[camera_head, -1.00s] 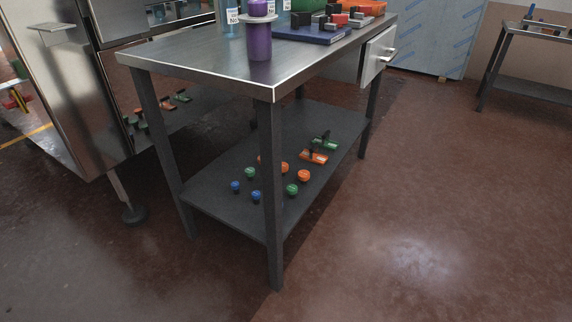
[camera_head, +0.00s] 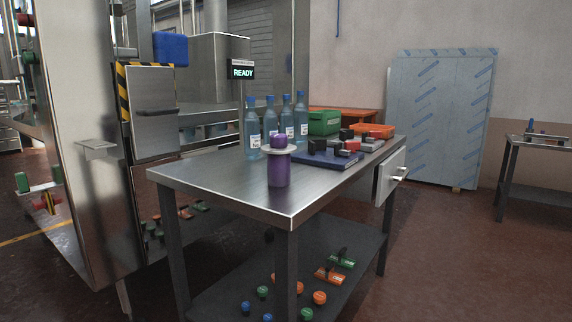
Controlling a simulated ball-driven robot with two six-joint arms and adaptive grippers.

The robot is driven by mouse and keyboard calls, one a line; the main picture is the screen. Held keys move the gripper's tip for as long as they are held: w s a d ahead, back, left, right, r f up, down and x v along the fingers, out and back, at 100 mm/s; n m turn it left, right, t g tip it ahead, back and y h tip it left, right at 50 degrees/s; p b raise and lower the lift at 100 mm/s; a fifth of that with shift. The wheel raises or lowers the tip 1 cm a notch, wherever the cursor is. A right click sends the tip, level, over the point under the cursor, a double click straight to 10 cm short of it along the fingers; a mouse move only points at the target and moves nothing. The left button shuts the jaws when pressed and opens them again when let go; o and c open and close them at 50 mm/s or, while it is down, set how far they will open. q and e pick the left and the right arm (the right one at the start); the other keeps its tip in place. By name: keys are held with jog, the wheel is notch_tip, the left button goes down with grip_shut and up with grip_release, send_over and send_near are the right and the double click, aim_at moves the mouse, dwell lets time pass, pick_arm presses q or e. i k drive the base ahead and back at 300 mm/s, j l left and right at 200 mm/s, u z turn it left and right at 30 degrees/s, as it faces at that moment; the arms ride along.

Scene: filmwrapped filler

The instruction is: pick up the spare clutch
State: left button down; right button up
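No object is labelled as the spare clutch. A purple cylinder (camera_head: 279,169) with a pale disc (camera_head: 278,150) around its upper part stands upright near the front corner of the steel table (camera_head: 218,186). It may be the clutch, but I cannot tell for sure. A dark blue tray (camera_head: 319,160) behind it holds several black, red and grey blocks. Neither of my grippers is in view.
Several blue-capped bottles (camera_head: 254,134) stand behind the purple cylinder. A green box (camera_head: 324,122) and an orange tray (camera_head: 372,129) are farther back. The lower shelf (camera_head: 345,246) holds coloured knobs and handles. A machine (camera_head: 77,130) stands left; open floor lies right.

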aim_at(278, 160)
jog(key=z, duration=0.2)
jog(key=i+j+z, duration=0.25)
jog(key=z, duration=0.15)
jog(key=i+j+z, duration=0.2)
jog(key=j+z, duration=0.25)
jog(key=i+j, duration=0.1)
jog(key=j, duration=0.3)
jog(key=i+j+z, duration=0.1)
jog(key=j, duration=0.25)
jog(key=i+j, duration=0.15)
jog(key=j, duration=0.25)
jog(key=i+j, duration=0.1)
jog(key=j, duration=0.3)
jog(key=k+l, duration=0.1)
jog(key=l, duration=0.25)
jog(key=k+l, duration=0.1)
jog(key=l, duration=0.25)
